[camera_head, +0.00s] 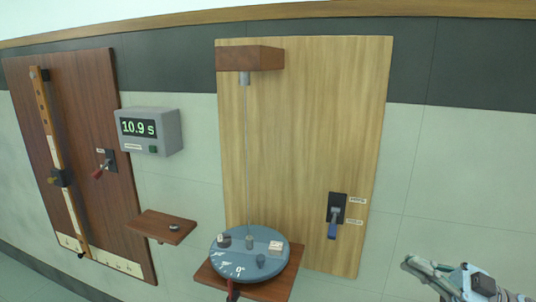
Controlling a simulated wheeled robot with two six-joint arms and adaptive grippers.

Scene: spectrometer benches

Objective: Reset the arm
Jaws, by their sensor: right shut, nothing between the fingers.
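My right gripper (407,263) shows at the lower right with part of its arm. Its fingers are shut and empty, pointing left in front of the pale wall. It is apart from every board and fixture. My left gripper and arm are not in view.
A light wooden board (305,130) carries a blue lever (332,230) and a wire down to a blue round disc (268,245) on a shelf. A timer (149,131) reads 10.9 s. A dark board (85,130) and small shelf (155,227) are left. The right wall is clear.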

